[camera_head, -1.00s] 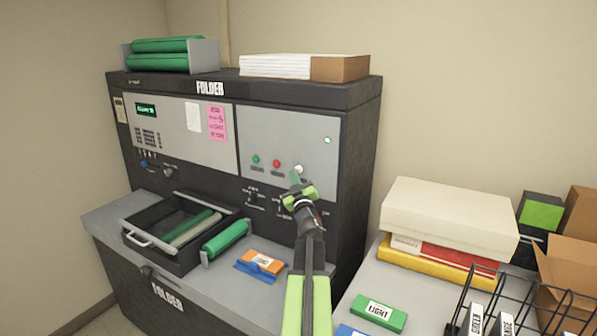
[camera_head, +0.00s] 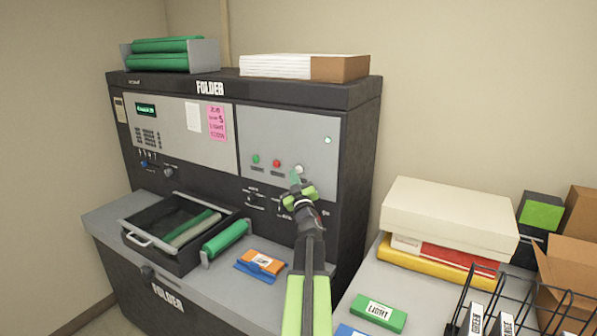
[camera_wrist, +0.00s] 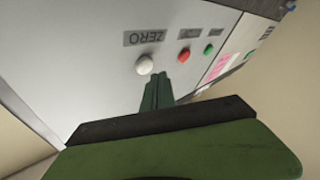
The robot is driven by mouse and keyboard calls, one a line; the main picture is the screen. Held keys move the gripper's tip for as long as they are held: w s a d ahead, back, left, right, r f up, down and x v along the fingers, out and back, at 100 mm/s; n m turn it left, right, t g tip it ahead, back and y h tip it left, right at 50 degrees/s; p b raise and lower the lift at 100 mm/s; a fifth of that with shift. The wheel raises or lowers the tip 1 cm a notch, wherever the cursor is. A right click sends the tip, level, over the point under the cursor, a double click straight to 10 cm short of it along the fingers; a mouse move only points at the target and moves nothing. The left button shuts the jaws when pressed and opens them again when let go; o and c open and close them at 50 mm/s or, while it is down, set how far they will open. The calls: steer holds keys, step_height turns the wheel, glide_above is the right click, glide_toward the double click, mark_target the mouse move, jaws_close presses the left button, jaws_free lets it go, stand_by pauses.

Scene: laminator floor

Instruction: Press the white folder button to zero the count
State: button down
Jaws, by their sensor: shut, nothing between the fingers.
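The white button (camera_head: 298,168) is on the grey front panel of the folder machine (camera_head: 290,145), right of a red button (camera_head: 277,164) and a green button (camera_head: 256,159). In the wrist view the white button (camera_wrist: 144,65) is next to a label reading ZERO (camera_wrist: 146,37). My gripper (camera_head: 296,183) is shut and empty, just below the white button in the head view. In the wrist view its fingertips (camera_wrist: 157,80) are close beside the button, between it and the red button side. Whether they touch the panel cannot be told.
The machine's ledge (camera_head: 215,285) carries a black tray (camera_head: 150,240), a green roll (camera_head: 226,237) and orange and blue packs (camera_head: 262,262). A side table at right holds stacked boxes (camera_head: 450,215), a green LIGHT box (camera_head: 378,313) and a wire rack (camera_head: 520,305).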

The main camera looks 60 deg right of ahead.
steer(key=shift+d, duration=0.1)
steer(key=shift+d, duration=0.3)
steer(key=shift+d, duration=0.5)
stand_by(0.7)
steer(key=shift+a, duration=0.9)
steer(key=a, duration=0.5)
stand_by(0.3)
stand_by(0.6)
